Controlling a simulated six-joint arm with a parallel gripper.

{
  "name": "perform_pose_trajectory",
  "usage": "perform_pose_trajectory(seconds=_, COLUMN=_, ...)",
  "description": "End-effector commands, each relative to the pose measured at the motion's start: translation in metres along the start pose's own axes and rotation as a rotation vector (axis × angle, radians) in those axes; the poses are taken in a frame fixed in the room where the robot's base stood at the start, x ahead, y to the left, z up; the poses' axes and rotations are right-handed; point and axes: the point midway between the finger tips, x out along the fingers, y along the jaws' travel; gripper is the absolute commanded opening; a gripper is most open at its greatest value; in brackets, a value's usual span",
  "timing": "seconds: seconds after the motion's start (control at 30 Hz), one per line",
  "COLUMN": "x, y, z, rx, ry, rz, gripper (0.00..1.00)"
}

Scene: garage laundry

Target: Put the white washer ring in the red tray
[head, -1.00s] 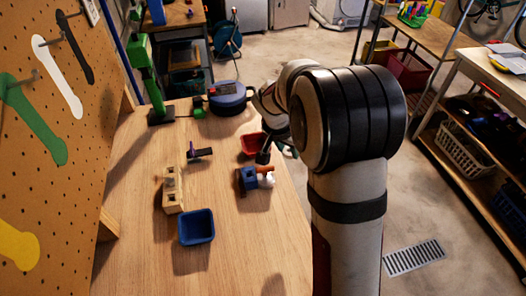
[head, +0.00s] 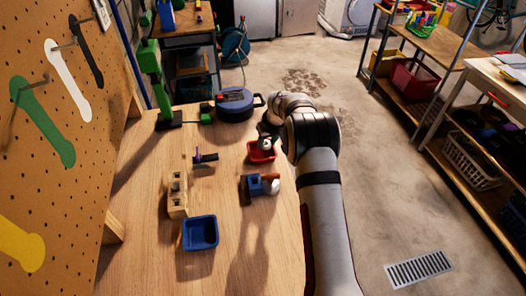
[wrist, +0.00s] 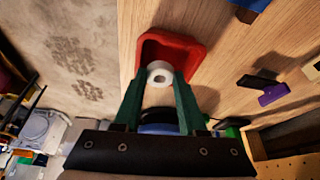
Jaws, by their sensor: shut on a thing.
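The white washer ring (wrist: 160,73) sits between the tips of my gripper (wrist: 161,80) in the wrist view, and the green fingers are shut on it. Its hole faces the camera. The red tray (wrist: 190,45) is just beyond and below the ring in that view, and the ring overlaps the tray's open inside. In the head view, the red tray (head: 262,157) stands near the table's right edge, with my gripper (head: 266,141) over its far side. The height of the ring over the tray floor is hard to tell.
A blue block with an orange-brown part and a white piece (head: 262,185) lies in front of the tray. A blue bin (head: 200,232), a wooden block (head: 177,195) and a purple-black clamp (head: 205,158) are to the left. A round blue case (head: 235,104) stands behind.

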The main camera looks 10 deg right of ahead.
Motion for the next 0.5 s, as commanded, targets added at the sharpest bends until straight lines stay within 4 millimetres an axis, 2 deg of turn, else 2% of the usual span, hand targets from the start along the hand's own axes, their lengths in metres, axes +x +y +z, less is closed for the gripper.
perform_pose_trajectory(seconds=0.13, x=0.014, y=-0.01, z=-0.004, rx=0.0, ry=-0.001, rz=0.001, gripper=0.0)
perform_pose_trajectory(seconds=0.33, x=0.046, y=-0.01, z=0.01, rx=0.001, ry=-0.002, rz=0.002, gripper=0.0)
perform_pose_trajectory(seconds=0.5, x=0.048, y=-0.01, z=0.01, rx=0.001, ry=0.001, rz=0.003, gripper=0.0)
